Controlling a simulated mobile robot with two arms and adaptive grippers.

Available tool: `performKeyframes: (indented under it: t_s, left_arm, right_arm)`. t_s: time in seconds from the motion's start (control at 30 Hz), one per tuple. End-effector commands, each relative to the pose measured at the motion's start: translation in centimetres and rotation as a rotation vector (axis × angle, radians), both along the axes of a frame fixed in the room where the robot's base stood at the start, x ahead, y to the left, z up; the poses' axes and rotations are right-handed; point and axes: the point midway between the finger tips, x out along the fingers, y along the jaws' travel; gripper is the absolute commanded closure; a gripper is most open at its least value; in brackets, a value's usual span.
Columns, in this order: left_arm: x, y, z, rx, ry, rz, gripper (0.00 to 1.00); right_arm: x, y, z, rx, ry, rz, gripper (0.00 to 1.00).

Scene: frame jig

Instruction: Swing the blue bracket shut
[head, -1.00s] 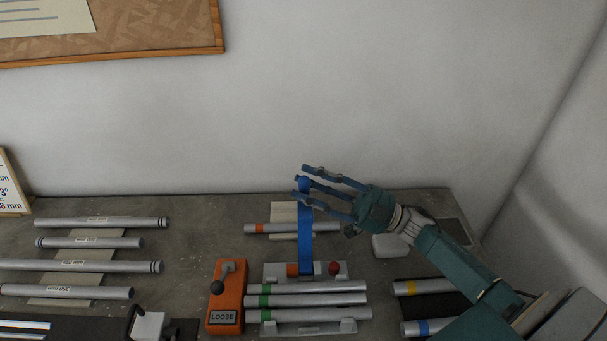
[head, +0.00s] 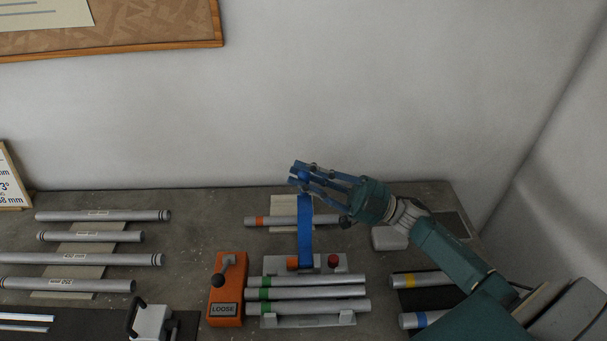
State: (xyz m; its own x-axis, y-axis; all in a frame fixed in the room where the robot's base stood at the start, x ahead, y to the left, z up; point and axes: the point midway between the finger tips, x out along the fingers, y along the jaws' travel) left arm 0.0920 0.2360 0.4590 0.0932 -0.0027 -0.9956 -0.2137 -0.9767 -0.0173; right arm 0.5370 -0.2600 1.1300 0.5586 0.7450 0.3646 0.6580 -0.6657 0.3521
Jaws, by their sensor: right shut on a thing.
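The blue bracket (head: 305,230) is a flat blue bar that stands up from a grey jig base (head: 273,264) near the middle of the bench. An orange piece (head: 293,262) is at its foot and a red knob (head: 333,261) is to its right. My right gripper (head: 298,175) reaches in from the right, with its blue fingers shut on the top end of the bracket. The fingers partly hide that end. My left gripper is not in view.
An orange box marked LOOSE (head: 226,290) with a black-knobbed lever stands left of the jig. Green-banded tubes (head: 310,293) lie in front of the bracket, and an orange-banded tube (head: 270,221) lies behind it. More tubes (head: 100,260) lie at left. A wall (head: 300,90) rises behind.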

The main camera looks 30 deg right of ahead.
Motion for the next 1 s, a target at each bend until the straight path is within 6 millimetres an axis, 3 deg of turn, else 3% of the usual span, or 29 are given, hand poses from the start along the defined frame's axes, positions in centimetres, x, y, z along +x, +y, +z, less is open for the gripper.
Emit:
performKeyframes:
  t_s: [0.37,0.7,1.0]
  left_arm:
    - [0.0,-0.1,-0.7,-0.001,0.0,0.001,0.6]
    - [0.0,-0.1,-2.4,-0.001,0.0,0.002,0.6]
    - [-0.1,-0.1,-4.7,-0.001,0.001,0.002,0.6]
  right_arm:
    - [-3.8,1.9,1.4,-0.092,-0.184,0.004,1.0]
    - [-9.7,4.7,2.3,-0.232,-0.473,0.006,1.0]
    - [-14.9,7.2,1.3,-0.356,-0.728,0.003,1.0]
